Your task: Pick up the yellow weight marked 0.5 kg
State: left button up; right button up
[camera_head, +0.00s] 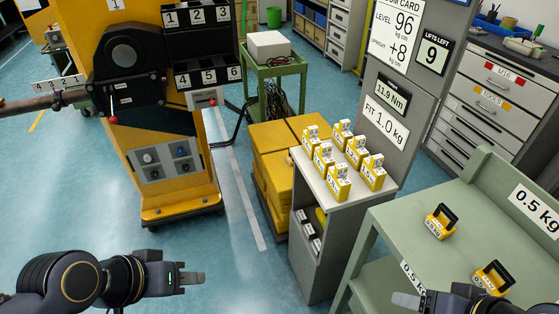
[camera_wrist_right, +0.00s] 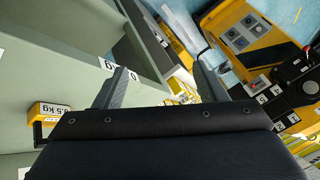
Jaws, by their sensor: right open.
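Two yellow weights with black handles stand on the green bench (camera_head: 486,215) at the right. The farther weight (camera_head: 440,222) is marked 0.5 kg; the nearer weight (camera_head: 493,278) is close behind my right arm, its marking hard to read. My right gripper (camera_head: 408,299) is low at the bench's front edge, left of the nearer weight. In the right wrist view my right gripper (camera_wrist_right: 165,70) is open and empty, and a yellow 0.5 kg weight (camera_wrist_right: 50,110) lies left of its fingers. My left gripper (camera_head: 188,278) hangs over the floor, seen side-on, its opening unclear.
A grey cabinet (camera_head: 335,215) left of the bench carries several yellow weights (camera_head: 340,183). Behind it stands a grey panel (camera_head: 395,148) reading "FIT 1.0 kg". A yellow gate machine (camera_head: 165,195) stands at the left. The bench between and left of its two weights is clear.

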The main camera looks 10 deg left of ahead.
aim_at(289, 160)
jog(key=u, duration=0.1)
jog(key=z, duration=0.45)
jog(key=i+j+z, duration=0.1)
jog(key=z, duration=0.35)
jog(key=j+z, duration=0.2)
jog(key=z, duration=0.3)
jog(key=j+z, duration=0.5)
jog(key=j, duration=0.4)
jog(key=j+z, duration=0.5)
jog(key=j, duration=0.45)
jog(key=i+j, duration=0.1)
jog(key=j, duration=1.6)
